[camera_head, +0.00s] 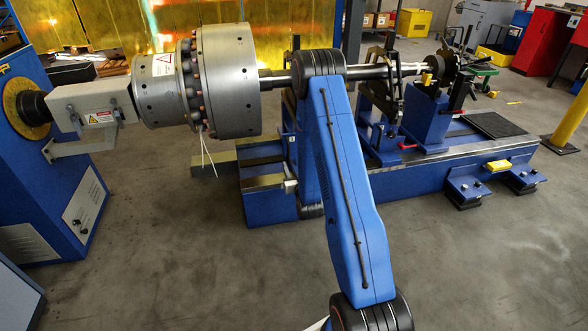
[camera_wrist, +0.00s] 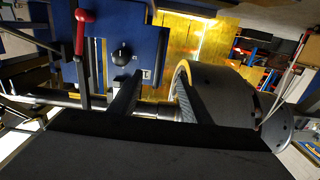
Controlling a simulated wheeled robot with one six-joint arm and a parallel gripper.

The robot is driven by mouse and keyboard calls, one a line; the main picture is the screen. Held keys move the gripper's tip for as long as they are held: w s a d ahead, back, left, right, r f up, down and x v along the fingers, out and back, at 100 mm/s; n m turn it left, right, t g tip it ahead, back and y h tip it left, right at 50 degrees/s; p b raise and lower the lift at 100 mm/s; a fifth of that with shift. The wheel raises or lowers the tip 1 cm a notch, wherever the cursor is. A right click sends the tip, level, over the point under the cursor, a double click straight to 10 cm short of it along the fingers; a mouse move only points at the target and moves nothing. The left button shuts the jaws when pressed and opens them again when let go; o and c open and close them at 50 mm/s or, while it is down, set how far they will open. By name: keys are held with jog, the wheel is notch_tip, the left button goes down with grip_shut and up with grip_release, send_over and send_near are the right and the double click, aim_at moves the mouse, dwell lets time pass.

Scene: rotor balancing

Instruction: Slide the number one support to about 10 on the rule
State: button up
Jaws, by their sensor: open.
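A blue support with a small pale plate (camera_wrist: 146,74) shows in the wrist view; the plate's marking is too small to read surely. The support (camera_wrist: 150,50) carries a black knob (camera_wrist: 122,55) and a red-handled lever (camera_wrist: 84,35). In the head view a blue support (camera_head: 292,150) with a small label is mostly hidden behind my arm, above the bed (camera_head: 265,205). My gripper (camera_wrist: 155,98) is open in the wrist view, with a metal shaft (camera_wrist: 155,109) visible between or beyond its fingers; contact cannot be told. The rule's figures are not readable.
The large grey rotor (camera_head: 228,80) hangs left of my arm, near the right finger in the wrist view. Its shaft (camera_head: 375,70) runs right to other blue supports (camera_head: 428,120). A blue drive cabinet (camera_head: 65,160) stands left. The front floor (camera_head: 210,270) is clear.

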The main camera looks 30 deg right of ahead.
aim_at(289, 154)
jog(key=shift+f+x, duration=0.15)
jog(key=shift+x, duration=2.55)
jog(key=shift+f+x, duration=0.1)
jog(key=shift+x, duration=2.6)
jog(key=shift+d, duration=0.15)
jog(key=shift+s, duration=0.1)
grip_shut()
